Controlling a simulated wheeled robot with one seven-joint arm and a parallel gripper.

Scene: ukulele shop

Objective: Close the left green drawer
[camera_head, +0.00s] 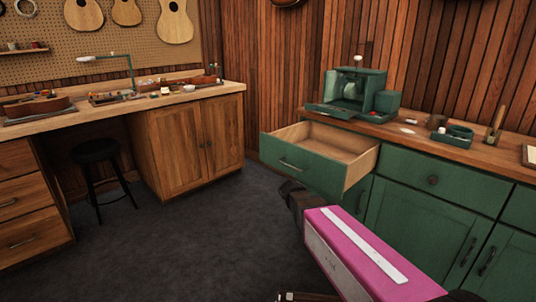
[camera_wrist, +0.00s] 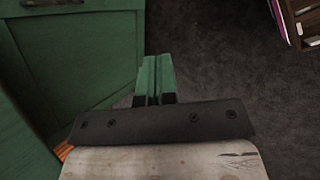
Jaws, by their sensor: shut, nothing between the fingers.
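The left green drawer (camera_head: 288,165) is pulled well out of the green cabinet in the head view. Its front has a metal handle (camera_head: 290,166), and its pale wooden inside looks empty. My gripper (camera_wrist: 154,62) shows in the wrist view with its two green fingers together and nothing between them, over the dark floor beside a green panel (camera_wrist: 75,60). In the head view my arm is below and in front of the drawer, and the fingertips cannot be made out. I cannot tell whether my gripper touches the drawer.
The green cabinet (camera_head: 440,183) runs to the right under a wooden countertop (camera_head: 480,148). A green machine (camera_head: 355,90) stands on it, behind the drawer. A wooden workbench (camera_head: 195,148) and a black stool (camera_head: 97,153) are at the left. The dark carpet (camera_head: 200,235) between is clear.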

